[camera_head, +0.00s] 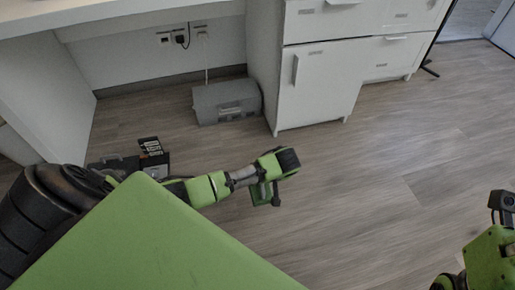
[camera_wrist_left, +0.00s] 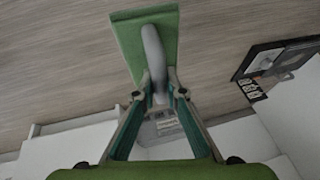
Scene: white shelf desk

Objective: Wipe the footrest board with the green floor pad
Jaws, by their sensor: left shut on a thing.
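The green floor pad (camera_wrist_left: 128,42) is a flat green plate with a grey upright handle (camera_wrist_left: 152,48) in the left wrist view. My left gripper (camera_wrist_left: 158,86) is shut on that handle. In the head view the pad (camera_head: 262,194) shows small and partly hidden below my left wrist, over the open floor. A dark, flat board (camera_head: 118,163), apparently the footrest board, lies on the floor at the left, partly hidden by my arm. It also shows in the left wrist view (camera_wrist_left: 250,65), apart from the pad. My right arm shows at the lower right, its fingers out of frame.
A grey box (camera_head: 222,106) stands on the floor beside a white drawer cabinet (camera_head: 318,95). The white desk's left side panel (camera_head: 48,95) stands behind the dark board. Sockets with a cable are on the back wall. The wood floor (camera_head: 370,170) at right is clear.

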